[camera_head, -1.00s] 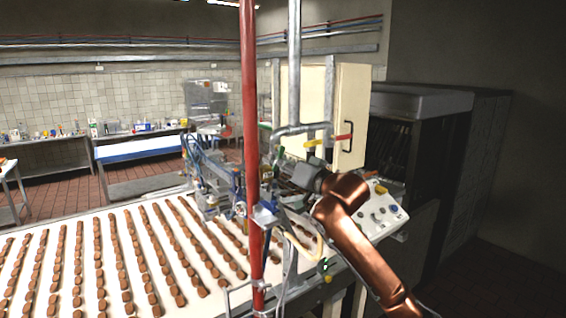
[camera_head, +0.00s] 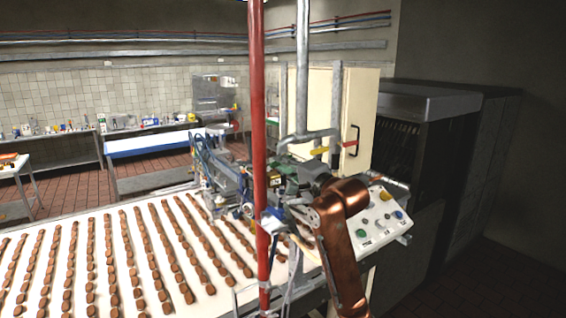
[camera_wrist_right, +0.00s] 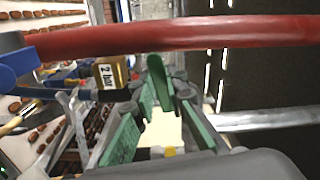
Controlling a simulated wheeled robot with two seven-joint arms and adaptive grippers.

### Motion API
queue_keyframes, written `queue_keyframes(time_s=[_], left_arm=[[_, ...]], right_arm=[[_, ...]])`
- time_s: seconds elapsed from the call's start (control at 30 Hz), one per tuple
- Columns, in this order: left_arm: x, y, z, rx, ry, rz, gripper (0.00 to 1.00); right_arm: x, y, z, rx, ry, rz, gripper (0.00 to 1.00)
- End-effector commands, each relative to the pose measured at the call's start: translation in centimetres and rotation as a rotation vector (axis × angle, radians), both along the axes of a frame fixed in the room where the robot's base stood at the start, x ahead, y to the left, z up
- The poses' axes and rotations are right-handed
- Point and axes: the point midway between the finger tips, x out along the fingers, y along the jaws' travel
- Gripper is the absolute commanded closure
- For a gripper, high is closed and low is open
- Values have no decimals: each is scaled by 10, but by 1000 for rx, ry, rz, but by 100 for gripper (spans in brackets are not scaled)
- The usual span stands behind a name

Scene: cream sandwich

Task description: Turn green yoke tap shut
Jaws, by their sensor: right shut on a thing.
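In the right wrist view, a green upright lever (camera_wrist_right: 159,78), which looks like the green yoke tap, stands between the fingertips of my right gripper (camera_wrist_right: 164,101). The gripper's fingers are also partly green, so the edge between tap and finger is hard to see. The fingers are closed in on the lever. In the head view, my right gripper (camera_head: 296,203) is small and dark among the machine parts beside the red pipe (camera_head: 259,140), and the tap cannot be made out there. My left gripper is out of view.
The red pipe also crosses the right wrist view (camera_wrist_right: 170,37), close to the fingers. A brass block marked "2 bar" (camera_wrist_right: 110,75) is left of them. A yellow handle (camera_head: 320,150) and a control panel (camera_head: 378,222) are near my arm. The conveyor (camera_head: 40,225) carries rows of biscuits.

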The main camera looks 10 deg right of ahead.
Motion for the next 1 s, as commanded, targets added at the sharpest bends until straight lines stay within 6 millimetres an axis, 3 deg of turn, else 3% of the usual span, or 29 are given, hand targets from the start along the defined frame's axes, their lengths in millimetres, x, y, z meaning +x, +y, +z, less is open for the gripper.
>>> queue_keyframes(time_s=[0.4,0.97,1.0], left_arm=[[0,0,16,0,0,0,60],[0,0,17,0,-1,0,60],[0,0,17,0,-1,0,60]], right_arm=[[0,1,7,175,64,1,100],[0,1,8,197,72,1,100],[0,1,8,197,72,1,85]])
